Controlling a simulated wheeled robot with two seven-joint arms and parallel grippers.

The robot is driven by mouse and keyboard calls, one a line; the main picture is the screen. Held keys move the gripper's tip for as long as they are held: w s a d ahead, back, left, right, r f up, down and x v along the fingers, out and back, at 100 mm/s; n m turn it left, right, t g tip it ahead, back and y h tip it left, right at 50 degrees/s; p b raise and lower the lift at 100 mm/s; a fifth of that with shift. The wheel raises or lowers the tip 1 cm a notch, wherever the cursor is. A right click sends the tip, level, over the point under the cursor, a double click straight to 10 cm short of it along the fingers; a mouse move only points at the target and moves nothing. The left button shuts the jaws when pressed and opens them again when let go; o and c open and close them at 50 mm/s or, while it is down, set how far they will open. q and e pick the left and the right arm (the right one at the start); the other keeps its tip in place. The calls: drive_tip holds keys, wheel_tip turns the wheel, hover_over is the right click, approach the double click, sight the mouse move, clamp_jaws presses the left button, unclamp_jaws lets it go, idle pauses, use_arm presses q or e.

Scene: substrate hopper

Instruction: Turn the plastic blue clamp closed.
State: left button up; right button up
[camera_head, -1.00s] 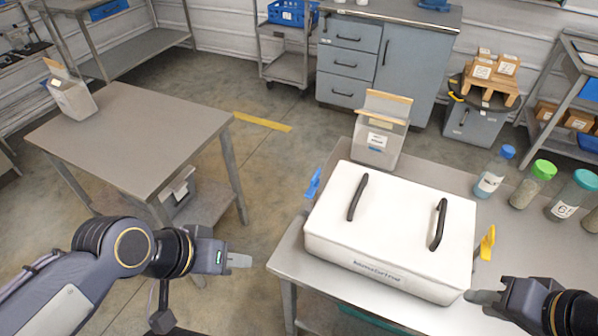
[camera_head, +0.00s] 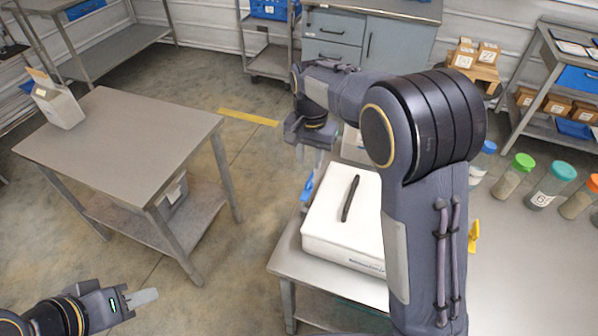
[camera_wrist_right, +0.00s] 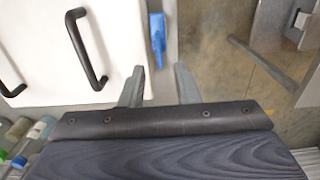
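The blue clamp (camera_head: 308,187) is at the left side of the white box (camera_head: 336,235). In the right wrist view the blue clamp (camera_wrist_right: 158,38) lies lengthwise beside the edge of the white box (camera_wrist_right: 120,50). My right gripper (camera_head: 311,158) is above and just behind the clamp, pointing down. In the wrist view its two fingers (camera_wrist_right: 159,72) are spread and empty, with the clamp ahead of the gap and no contact visible.
My right arm hides the box's right part. A yellow clamp (camera_head: 473,236) shows to its right. Several capped jars, including a green-capped one (camera_head: 513,175), stand on the right of the table. A box handle (camera_wrist_right: 86,48) is near the gripper.

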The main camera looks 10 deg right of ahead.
sight(309, 178)
wheel_tip(309, 178, down, 6)
drive_tip(key=shift+f, duration=0.2)
clamp_jaws()
